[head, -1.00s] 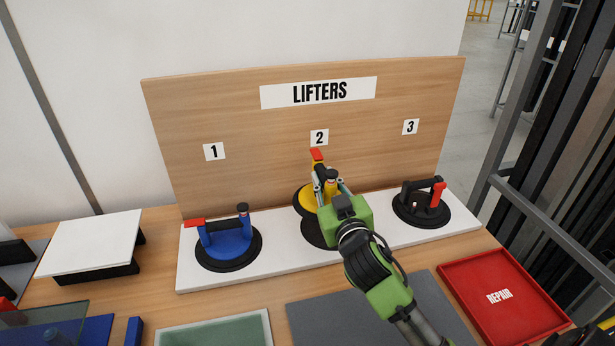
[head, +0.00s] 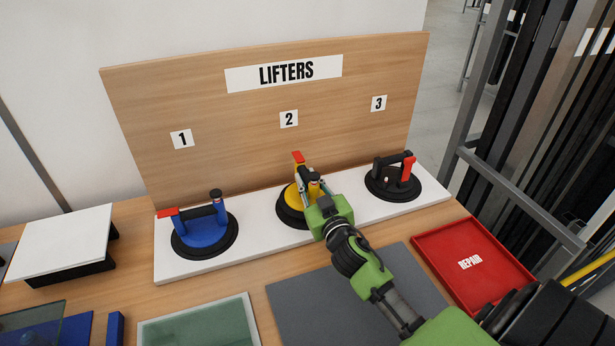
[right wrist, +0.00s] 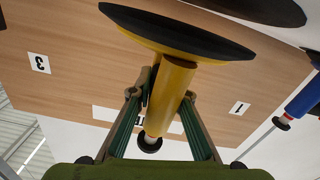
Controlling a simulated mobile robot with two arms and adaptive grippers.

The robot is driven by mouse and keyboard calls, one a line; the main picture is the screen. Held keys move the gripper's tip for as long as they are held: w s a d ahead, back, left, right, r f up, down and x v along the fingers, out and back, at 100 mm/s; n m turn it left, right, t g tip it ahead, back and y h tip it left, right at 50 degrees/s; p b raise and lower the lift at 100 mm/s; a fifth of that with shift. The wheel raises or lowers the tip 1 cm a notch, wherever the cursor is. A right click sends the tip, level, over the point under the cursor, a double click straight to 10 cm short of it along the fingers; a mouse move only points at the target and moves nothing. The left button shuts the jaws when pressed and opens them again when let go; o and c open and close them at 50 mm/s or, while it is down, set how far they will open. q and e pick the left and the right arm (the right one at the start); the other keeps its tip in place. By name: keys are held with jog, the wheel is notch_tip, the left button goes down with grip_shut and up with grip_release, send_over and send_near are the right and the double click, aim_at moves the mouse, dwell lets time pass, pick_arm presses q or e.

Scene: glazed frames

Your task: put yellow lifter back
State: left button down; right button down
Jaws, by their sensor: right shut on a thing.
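The yellow lifter (head: 294,196), with a black suction disc and a red lever, is at place 2 of the white base (head: 350,212). My right gripper (head: 309,187) is shut on its handle from the front. In the right wrist view the yellow lifter (right wrist: 172,92) sits between the fingers (right wrist: 160,97). There its disc looks apart from a dark round spot (right wrist: 262,8) on the base, so it seems held slightly above it. In the head view my gripper hides part of the lifter, and contact is unclear. My left gripper is not in view.
The blue lifter (head: 204,233) stands at place 1 and the black lifter with a red lever (head: 393,183) at place 3, close on either side. The LIFTERS board (head: 230,130) rises behind. A red REPAIR tray (head: 440,238) and a grey mat (head: 300,300) lie in front.

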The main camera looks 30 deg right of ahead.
jog(key=shift+r, duration=0.15)
jog(key=shift+f+b, duration=0.35)
jog(key=shift+b, duration=0.05)
jog(key=shift+f, duration=0.15)
jog(key=c, duration=1.9)
grip_release()
jog(key=shift+f, duration=0.2)
jog(key=shift+s, duration=0.1)
